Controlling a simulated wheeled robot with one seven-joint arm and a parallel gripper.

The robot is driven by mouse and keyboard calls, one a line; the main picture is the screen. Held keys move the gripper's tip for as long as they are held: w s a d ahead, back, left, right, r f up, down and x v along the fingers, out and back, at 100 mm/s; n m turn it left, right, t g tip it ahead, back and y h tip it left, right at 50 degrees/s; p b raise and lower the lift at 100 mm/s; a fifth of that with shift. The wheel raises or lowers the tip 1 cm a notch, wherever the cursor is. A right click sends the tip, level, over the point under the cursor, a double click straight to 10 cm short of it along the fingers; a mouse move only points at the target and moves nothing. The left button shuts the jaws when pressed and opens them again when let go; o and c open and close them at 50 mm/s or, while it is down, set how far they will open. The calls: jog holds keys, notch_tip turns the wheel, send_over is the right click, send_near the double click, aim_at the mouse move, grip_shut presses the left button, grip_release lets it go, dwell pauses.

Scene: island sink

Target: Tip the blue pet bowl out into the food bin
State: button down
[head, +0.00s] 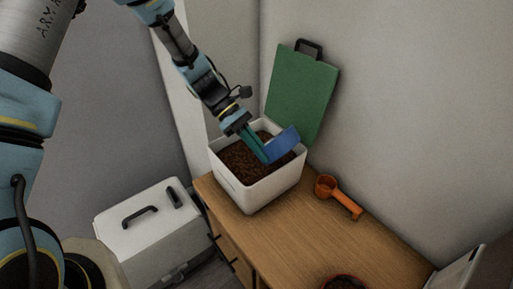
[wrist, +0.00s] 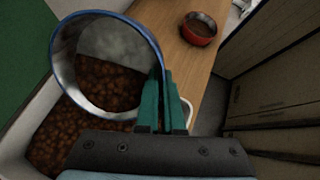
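The blue pet bowl (head: 282,146) is tilted on its side above the food bin (head: 236,193), a white open box filled with brown kibble. My gripper (head: 263,156) is shut on the bowl's edge with its green fingers, over the bin's opening. In the wrist view the fingers (wrist: 160,88) pinch the right side of the bowl (wrist: 61,61). Its open mouth faces the camera, showing a grey inner surface and brown kibble along the lower part. The bin's white wall (wrist: 18,150) shows at the lower left; more kibble lies below the bowl.
A green lid (head: 298,92) leans on the wall behind the bin. An orange scoop (head: 337,196) lies on the wooden counter (head: 290,240) to the right. A red bowl (wrist: 199,28) with brown contents stands farther along. A white lidded box (head: 150,225) stands at the left.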

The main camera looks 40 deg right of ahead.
jog(key=shift+w+a+r+g+h+b, duration=0.15)
jog(key=shift+w+r+g, duration=0.15)
jog(key=shift+w+g, duration=0.45)
jog(key=shift+w+r+g+h+b, duration=0.15)
jog(key=shift+w+r+g, duration=0.15)
jog(key=shift+g, duration=0.75)
dwell(0.8)
jog(key=shift+w+a+r+g+b, duration=0.15)
jog(key=shift+w+g+b, duration=0.4)
jog(key=shift+w+g, duration=0.4)
dwell(0.4)
jog(key=shift+w+r+n+g+h+b, duration=0.1)
jog(key=shift+w+n+g+h+b, duration=0.25)
jog(key=shift+w+g+b, duration=0.75)
dwell(1.0)
jog(key=shift+w+a+g+h+b, duration=0.15)
jog(key=shift+w+g+h+b, duration=0.35)
jog(key=shift+g+b, duration=0.85)
dwell(0.6)
